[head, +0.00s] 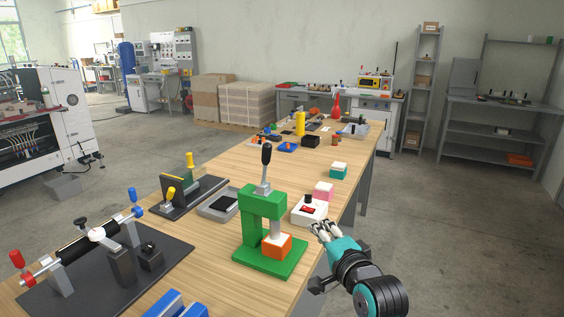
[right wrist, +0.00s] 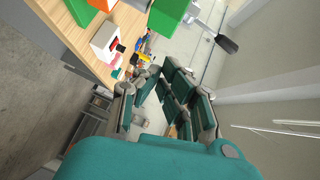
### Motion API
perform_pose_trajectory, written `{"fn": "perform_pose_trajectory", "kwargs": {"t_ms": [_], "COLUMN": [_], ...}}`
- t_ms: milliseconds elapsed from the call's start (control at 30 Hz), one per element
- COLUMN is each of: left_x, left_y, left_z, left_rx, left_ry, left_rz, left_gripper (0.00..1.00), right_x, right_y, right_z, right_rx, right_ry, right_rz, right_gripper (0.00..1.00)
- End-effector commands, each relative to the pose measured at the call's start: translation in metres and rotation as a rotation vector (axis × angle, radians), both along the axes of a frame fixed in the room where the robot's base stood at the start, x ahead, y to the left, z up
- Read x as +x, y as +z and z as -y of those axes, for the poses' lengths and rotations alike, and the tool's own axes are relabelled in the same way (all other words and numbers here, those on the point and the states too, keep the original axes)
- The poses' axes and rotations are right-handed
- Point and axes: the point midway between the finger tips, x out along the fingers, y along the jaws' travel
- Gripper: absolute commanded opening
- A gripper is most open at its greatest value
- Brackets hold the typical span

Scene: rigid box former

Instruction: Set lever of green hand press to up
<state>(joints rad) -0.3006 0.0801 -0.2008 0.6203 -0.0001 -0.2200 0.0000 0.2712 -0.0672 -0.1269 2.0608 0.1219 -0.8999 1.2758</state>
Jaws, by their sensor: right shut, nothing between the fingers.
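The green hand press (head: 250,212) stands on the front right part of the wooden table. Its lever (head: 266,158) has a black handle and points almost straight up from the top of the press. An orange block with a white top (head: 276,248) sits on the press base, under the head. My right gripper (head: 323,230) is shut and empty, right of the press and lower than the lever, apart from both. The right wrist view shows part of the green press (right wrist: 167,14) and the lever's black handle (right wrist: 227,44) at the top. My left gripper is out of view.
A white box with a red and black top (head: 309,211) stands just right of the press. A grey tray (head: 217,207) and a roller fixture on a dark plate (head: 100,262) lie to the left. Blue parts (head: 175,305) are at the front edge. Floor right of the table is clear.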

Motion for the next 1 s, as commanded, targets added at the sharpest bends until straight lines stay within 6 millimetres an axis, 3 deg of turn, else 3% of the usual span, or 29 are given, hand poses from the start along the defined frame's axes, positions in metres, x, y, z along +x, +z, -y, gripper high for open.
{"fn": "perform_pose_trajectory", "kwargs": {"t_ms": [33, 100, 233, 467, 867, 1000], "left_x": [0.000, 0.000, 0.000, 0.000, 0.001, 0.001], "left_y": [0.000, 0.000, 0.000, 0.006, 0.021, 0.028], "left_z": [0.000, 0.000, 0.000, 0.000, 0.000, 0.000], "left_rx": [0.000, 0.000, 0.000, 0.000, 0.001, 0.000], "left_ry": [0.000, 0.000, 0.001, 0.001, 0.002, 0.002], "left_rz": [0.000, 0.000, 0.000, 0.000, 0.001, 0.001], "left_gripper": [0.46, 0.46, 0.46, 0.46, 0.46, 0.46], "right_x": [0.013, 0.023, 0.032, 0.056, 0.128, 0.138], "right_y": [0.030, 0.059, 0.086, 0.093, 0.100, 0.102], "right_z": [-0.006, -0.011, -0.015, -0.022, -0.040, -0.060], "right_rx": [0.096, 0.202, 0.305, 0.316, 0.314, 0.315], "right_ry": [-0.001, 0.003, 0.012, 0.013, 0.012, 0.014], "right_rz": [0.052, 0.098, 0.140, 0.144, 0.144, 0.142], "right_gripper": [0.00, 0.00, 0.00, 0.00, 0.00, 0.00]}}
